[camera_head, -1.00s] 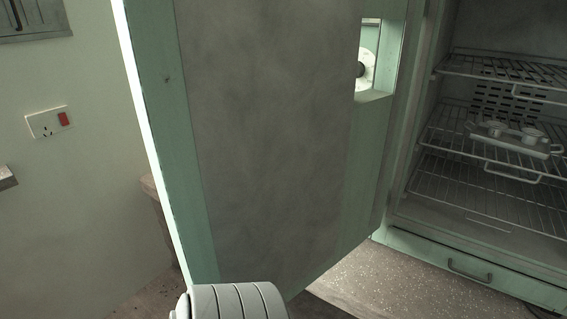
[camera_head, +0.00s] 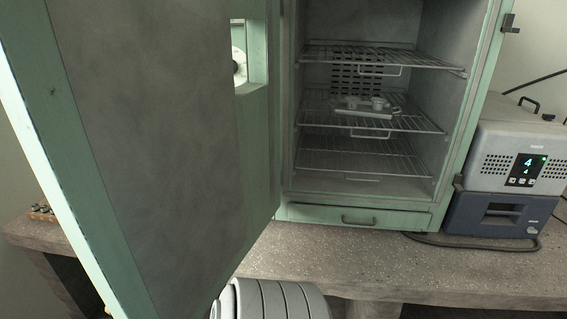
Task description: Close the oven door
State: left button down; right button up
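The oven door (camera_head: 160,130) stands wide open on the left side of the view. It has a green frame, a grey inner panel and a small window cut-out. The oven (camera_head: 285,211) is a green cabinet on the bench, with its inside in plain view. It holds several wire racks (camera_head: 375,122); a tray with small cups (camera_head: 365,108) sits on the middle one. A ribbed white part of my arm shows at the bottom centre, in front of the door's lower corner. Neither gripper's fingers are in view.
A drawer with a handle (camera_head: 358,219) is under the oven chamber. A white and blue instrument (camera_head: 503,170) with a lit display stands to the right, with a cable on the bench. The speckled bench top (camera_head: 400,265) is clear in front. Small items (camera_head: 42,211) lie at the far left.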

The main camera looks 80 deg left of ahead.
aim_at(161, 174)
jog(key=z, duration=0.15)
jog(key=k, duration=2.15)
jog(key=u, duration=1.6)
jog(key=i, duration=1)
jog(key=k, duration=0.15)
